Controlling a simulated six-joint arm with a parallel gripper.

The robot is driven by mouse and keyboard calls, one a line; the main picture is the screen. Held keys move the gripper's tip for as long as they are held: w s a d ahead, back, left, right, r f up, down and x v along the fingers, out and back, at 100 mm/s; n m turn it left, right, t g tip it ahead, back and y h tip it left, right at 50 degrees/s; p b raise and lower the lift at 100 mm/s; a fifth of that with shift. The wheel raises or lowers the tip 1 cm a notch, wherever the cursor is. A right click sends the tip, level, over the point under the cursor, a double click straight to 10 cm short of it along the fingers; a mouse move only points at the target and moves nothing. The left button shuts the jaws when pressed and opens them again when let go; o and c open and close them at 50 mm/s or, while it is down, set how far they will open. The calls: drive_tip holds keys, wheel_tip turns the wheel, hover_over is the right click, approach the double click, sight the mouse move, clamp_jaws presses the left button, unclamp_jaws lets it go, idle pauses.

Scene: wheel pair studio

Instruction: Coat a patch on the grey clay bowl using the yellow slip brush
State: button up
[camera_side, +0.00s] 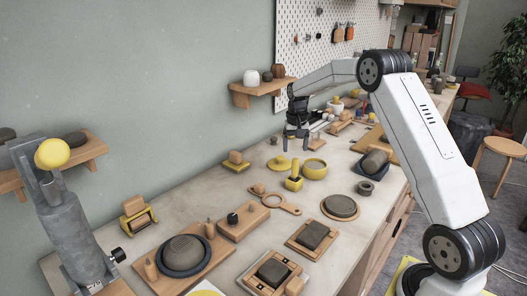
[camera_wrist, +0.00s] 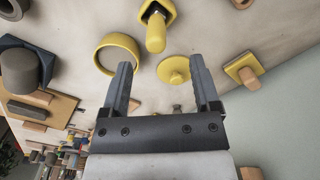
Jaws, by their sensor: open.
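My gripper (camera_side: 297,132) hangs above the far part of the bench, open and empty, fingers down. In the wrist view its two fingers (camera_wrist: 161,65) are spread with nothing between them. A yellow upright handle in a squarish yellow base (camera_side: 294,180), which looks like the slip brush, stands mid-bench; it also shows at the top of the wrist view (camera_wrist: 155,32). It is apart from my gripper. A grey rounded form (camera_side: 184,252), seemingly the clay bowl, sits in a dark ring on a wooden board (camera_side: 150,277) at front left, far from my gripper. Its inside is not visible.
A yellow round dish (camera_side: 314,168) and a yellow knobbed disc (camera_side: 279,164) stand beside the handle. Wooden boards with dark blocks (camera_side: 314,235) fill the front. A wall shelf (camera_side: 262,87) is near my gripper.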

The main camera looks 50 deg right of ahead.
sight(296, 159)
drive_tip(key=shift+d, duration=0.45)
drive_tip(key=shift+f, duration=0.2)
drive_tip(key=shift+f, duration=3.75)
drive_tip(key=shift+c, duration=0.2)
clamp_jaws()
drive_tip(key=c, duration=0.6)
unclamp_jaws()
drive_tip(key=shift+c, duration=0.2)
clamp_jaws()
drive_tip(key=shift+r, duration=0.15)
